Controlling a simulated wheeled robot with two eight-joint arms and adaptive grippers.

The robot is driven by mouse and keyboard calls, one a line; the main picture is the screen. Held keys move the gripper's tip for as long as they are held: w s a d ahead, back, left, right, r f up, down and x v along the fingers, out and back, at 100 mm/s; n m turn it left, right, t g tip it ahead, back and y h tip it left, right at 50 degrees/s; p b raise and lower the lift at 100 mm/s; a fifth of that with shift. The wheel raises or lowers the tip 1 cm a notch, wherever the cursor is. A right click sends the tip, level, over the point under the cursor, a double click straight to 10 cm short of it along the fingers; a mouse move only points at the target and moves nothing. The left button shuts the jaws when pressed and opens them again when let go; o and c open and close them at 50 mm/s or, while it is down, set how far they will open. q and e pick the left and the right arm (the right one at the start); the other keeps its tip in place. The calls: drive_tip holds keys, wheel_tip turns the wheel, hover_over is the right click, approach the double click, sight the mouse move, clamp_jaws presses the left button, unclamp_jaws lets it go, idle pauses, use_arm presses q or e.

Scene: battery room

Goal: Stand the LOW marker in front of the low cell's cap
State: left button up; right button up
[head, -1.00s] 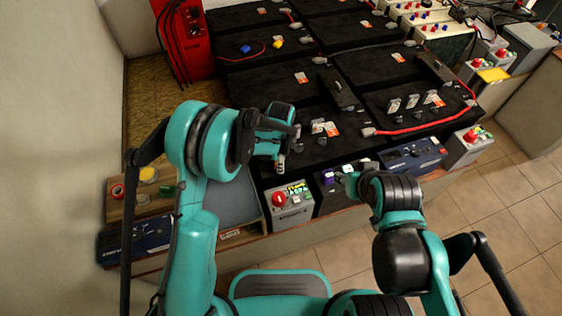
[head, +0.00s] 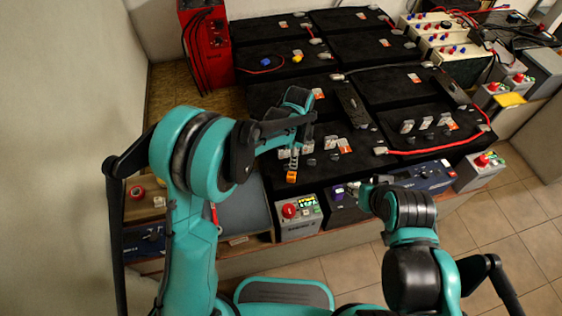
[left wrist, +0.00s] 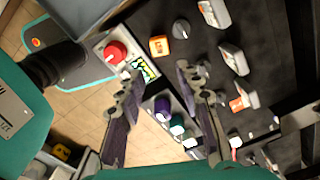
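A small orange block with a pale mark, apparently the LOW marker (head: 291,177), stands on the black battery top near its front edge, just beyond my left fingertips. In the left wrist view the orange block (left wrist: 159,45) sits beside a dark round cap (left wrist: 181,28), apart from both fingers. Its lettering is too small to read. My left gripper (left wrist: 160,72) is open and empty, its fingers spread toward the block. In the head view my left gripper (head: 294,156) is over the front-left battery. My right gripper (head: 352,189) is near the purple-knobbed unit; its finger opening is unclear.
Several white tags (head: 331,143) stand on the battery top. A grey unit (head: 298,229) with a red button and lit display stands at the front edge, beside a purple-knobbed unit (head: 338,196). A red box (head: 205,45) stands back left. Tiled floor (head: 480,225) is free at right.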

use_arm(q)
drive_tip(key=s+a+r+n+t, duration=0.3)
drive_tip(key=s+a+r+n, duration=0.4)
drive_tip(key=a+r, duration=0.4)
drive_tip(key=s+a+r+n+t, duration=0.3)
drive_tip(key=s+a+n, duration=0.4)
drive_tip(key=s+n, duration=0.4)
drive_tip(key=shift+s+a+r+n+t, duration=0.25)
drive_tip(key=shift+s+r+n+t, duration=0.15)
drive_tip(key=shift+s+t, duration=0.2)
